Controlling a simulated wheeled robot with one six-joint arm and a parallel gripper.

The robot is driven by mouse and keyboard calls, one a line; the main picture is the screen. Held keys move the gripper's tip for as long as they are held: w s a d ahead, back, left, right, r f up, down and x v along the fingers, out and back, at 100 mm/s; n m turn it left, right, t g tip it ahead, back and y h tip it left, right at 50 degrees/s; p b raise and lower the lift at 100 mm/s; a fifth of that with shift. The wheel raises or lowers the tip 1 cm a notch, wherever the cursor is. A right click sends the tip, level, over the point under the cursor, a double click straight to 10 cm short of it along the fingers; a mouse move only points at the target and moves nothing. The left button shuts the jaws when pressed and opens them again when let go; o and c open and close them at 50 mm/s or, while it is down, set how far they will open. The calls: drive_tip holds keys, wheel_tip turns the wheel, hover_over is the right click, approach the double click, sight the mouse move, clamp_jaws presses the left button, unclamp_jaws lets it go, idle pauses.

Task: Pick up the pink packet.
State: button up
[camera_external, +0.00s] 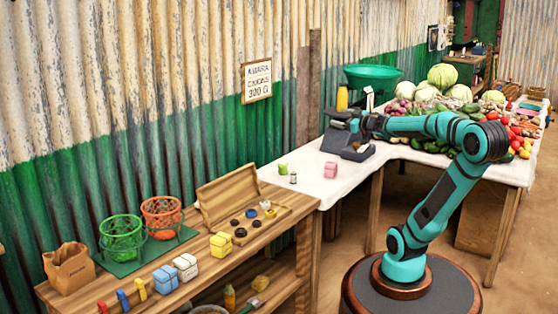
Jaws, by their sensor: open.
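The pink packet (331,170) stands upright on the white-covered table, near its front left edge. My gripper (341,119) is at the left end of my outstretched teal arm, above the same table. It is behind and higher than the packet in the picture, apart from it. The gripper is open, with nothing visible in it; its fingertips are small and dark and hard to make out against the dark objects below.
Dark box-like objects (358,152) sit behind the packet, beneath my arm. A green item (283,169) and a small can (293,178) stand left of it. Produce (440,110) crowds the table's right. The wooden bench (225,255) holds baskets and several coloured blocks.

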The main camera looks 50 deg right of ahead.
drive_tip(key=s+d+f+g+y, duration=0.1)
drive_tip(key=d+f, duration=0.1)
drive_tip(key=f, duration=0.3)
drive_tip(key=d+f+g+y, duration=0.1)
drive_tip(key=d+f, duration=0.2)
drive_tip(key=f, duration=0.1)
drive_tip(key=g+y, duration=0.3)
drive_tip(key=g, duration=0.1)
approach(336, 167)
drive_tip(key=x, duration=0.9)
drive_tip(key=shift+r, duration=0.1)
drive_tip(key=shift+w+a+f, duration=0.1)
drive_tip(key=shift+w+f, duration=0.1)
drive_tip(key=shift+w, duration=0.4)
drive_tip(key=shift+w+a+f, duration=0.1)
drive_tip(key=shift+w+f, duration=0.05)
drive_tip(key=shift+w, duration=0.45)
drive_tip(key=shift+w+a+f, duration=0.1)
drive_tip(key=shift+w+f, duration=0.1)
drive_tip(key=shift+w, duration=0.4)
drive_tip(key=shift+x, duration=0.75)
drive_tip(key=c, duration=1.2)
